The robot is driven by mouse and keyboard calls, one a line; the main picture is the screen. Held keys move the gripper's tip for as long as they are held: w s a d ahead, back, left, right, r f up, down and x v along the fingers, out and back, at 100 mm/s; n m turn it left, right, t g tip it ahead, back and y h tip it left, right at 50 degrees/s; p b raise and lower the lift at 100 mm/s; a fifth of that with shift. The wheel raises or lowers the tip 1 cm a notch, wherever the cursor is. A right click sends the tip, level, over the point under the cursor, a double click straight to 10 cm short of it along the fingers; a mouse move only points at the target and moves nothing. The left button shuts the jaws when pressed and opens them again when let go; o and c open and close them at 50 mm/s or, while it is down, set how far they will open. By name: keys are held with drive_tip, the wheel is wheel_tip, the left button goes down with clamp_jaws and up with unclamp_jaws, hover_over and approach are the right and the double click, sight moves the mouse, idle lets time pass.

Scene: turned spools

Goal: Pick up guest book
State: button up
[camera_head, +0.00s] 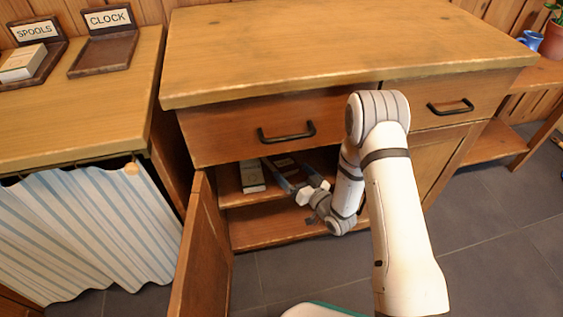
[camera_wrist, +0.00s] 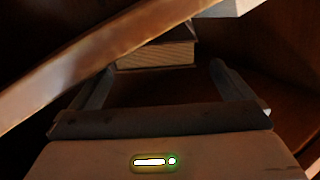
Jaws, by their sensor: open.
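A book with cream page edges and a dark cover, which I take for the guest book (camera_wrist: 155,54), lies ahead of my gripper (camera_wrist: 162,70) in the wrist view. My gripper is open, its fingers apart on either side of the line to the book, with nothing visible between them. The cover is mostly hidden in shadow and behind a wooden edge. In the head view my gripper (camera_head: 292,175) reaches into the open cabinet at the shelf. A dark item (camera_head: 284,160) lies beyond the fingers there and may be the same book.
A pale box (camera_head: 252,178) lies on the shelf left of my gripper. A wooden edge (camera_wrist: 90,68) crosses the wrist view close by. The open cabinet door (camera_head: 205,245) stands at left, and a drawer with a black handle (camera_head: 287,133) is just above.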

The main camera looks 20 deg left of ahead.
sight(282, 159)
drive_tip(key=shift+x, duration=0.95)
drive_tip(key=b+x, duration=0.2)
drive_tip(key=x, duration=0.1)
drive_tip(key=b+x, duration=0.1)
drive_tip(key=x, duration=0.1)
drive_tip(key=shift+w+d+f, duration=0.15)
drive_tip(key=shift+f, duration=0.25)
drive_tip(key=shift+w+r, duration=0.1)
drive_tip(key=shift+w, duration=0.05)
drive_tip(key=shift+c, duration=0.2)
drive_tip(key=c, duration=1.1)
